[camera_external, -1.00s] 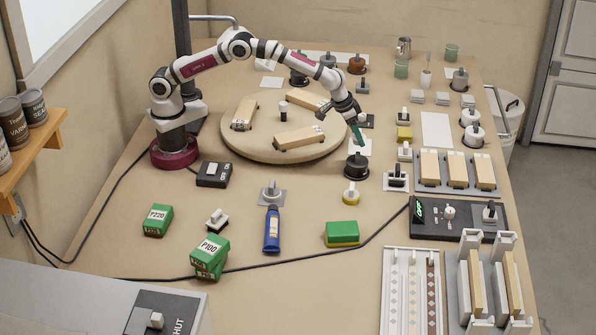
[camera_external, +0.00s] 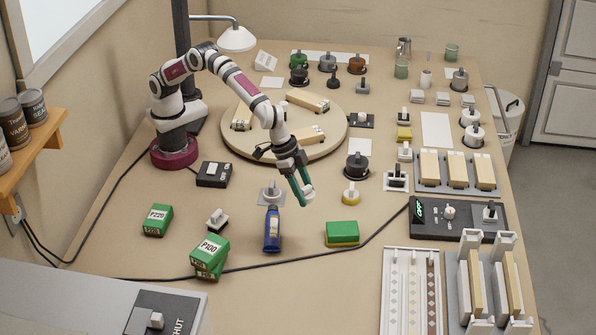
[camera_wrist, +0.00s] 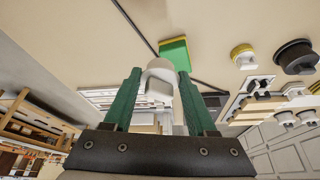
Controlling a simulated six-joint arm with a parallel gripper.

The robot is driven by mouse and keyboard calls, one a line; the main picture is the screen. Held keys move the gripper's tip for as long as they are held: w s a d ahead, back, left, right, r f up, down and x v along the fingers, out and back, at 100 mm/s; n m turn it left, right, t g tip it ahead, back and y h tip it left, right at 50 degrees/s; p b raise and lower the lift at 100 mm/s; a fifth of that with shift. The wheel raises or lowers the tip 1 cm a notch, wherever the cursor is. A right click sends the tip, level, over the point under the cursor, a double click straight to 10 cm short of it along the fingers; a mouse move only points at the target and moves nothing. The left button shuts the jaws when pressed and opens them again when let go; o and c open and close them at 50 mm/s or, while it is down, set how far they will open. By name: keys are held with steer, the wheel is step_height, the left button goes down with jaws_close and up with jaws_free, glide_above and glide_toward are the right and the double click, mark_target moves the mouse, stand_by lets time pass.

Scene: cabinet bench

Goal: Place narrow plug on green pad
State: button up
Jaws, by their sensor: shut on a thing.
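My gripper (camera_external: 304,196) is shut on a small white, round-topped piece (camera_external: 308,191), perhaps the narrow plug, held above the bench between the green fingers. In the wrist view the piece (camera_wrist: 159,78) sits between the fingertips; its lower part is partly hidden. A green block with a yellow lower edge (camera_external: 342,232), possibly the green pad, lies on the bench to the right and nearer the front. It also shows beyond the fingers in the wrist view (camera_wrist: 174,50). The held piece is apart from it.
A yellow-based knob (camera_external: 351,194) stands right of my gripper, a grey plate with a knob (camera_external: 271,194) to its left, and a blue bottle (camera_external: 272,230) in front-left. A black cable crosses the bench.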

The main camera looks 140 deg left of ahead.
steer(key=d+m, duration=0.1)
steer(key=d, duration=0.3)
glide_above(335, 228)
steer(key=s, duration=0.1)
steer(key=f, duration=0.4)
steer(key=d+f, duration=0.1)
steer(key=f, duration=0.1)
steer(key=shift+s+f, duration=0.15)
steer(key=shift+f, duration=0.05)
steer(key=shift+a+f, duration=0.2)
steer(key=shift+f, duration=2)
steer(key=o, duration=1.3)
